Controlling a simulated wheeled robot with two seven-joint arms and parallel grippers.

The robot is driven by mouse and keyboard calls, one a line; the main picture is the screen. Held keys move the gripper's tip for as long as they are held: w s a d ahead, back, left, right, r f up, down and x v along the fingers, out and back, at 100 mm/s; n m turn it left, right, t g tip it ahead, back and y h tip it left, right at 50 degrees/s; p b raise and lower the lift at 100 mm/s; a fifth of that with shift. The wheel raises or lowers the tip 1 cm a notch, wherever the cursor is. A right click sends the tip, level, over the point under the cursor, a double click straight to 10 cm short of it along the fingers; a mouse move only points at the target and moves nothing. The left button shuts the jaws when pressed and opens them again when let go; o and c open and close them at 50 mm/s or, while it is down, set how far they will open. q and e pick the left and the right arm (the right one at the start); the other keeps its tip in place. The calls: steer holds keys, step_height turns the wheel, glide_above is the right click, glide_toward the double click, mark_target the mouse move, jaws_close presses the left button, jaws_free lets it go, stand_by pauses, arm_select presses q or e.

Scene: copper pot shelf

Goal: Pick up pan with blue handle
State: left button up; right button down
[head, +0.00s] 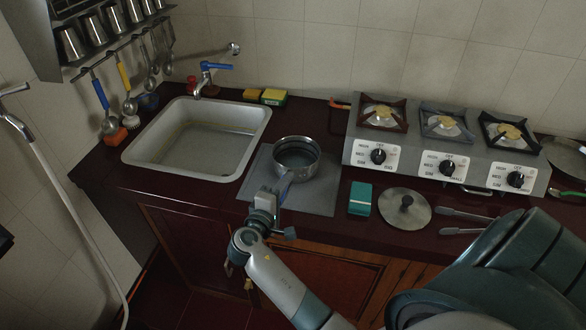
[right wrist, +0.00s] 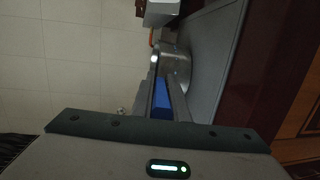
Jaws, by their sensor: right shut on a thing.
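The pan (head: 297,157) is a small silver pot on the grey mat between the sink and the stove in the head view. Its blue handle (head: 285,183) points toward the counter's front edge. My right gripper (head: 279,192) reaches in from the front and is shut on the blue handle. In the right wrist view the blue handle (right wrist: 161,98) lies between the fingers, with the pan's metal side (right wrist: 176,65) beyond them. I cannot tell whether the pan is touching the mat. My left gripper is not in view.
The sink (head: 200,138) is left of the pan. A three-burner stove (head: 440,150) stands at the right. A teal box (head: 360,198), a round lid (head: 404,209) and tongs (head: 466,215) lie on the front counter. Utensils hang on the left wall. Sponges (head: 273,97) sit behind the pan.

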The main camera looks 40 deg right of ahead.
steer(key=shift+r, duration=0.15)
stand_by(0.5)
steer(key=shift+r+b, duration=0.35)
steer(key=shift+r, duration=0.3)
step_height(320, 180, up, 2)
steer(key=shift+r+b, duration=0.25)
steer(key=shift+b, duration=0.2)
steer(key=s+d+r+b, duration=0.1)
steer(key=s+d+r, duration=0.1)
steer(key=s, duration=0.3)
steer(key=s+d+r+b, duration=0.1)
steer(key=s+d+r, duration=0.2)
steer(key=s+r, duration=0.2)
steer(key=shift+s, duration=0.3)
steer(key=shift+w, duration=0.1)
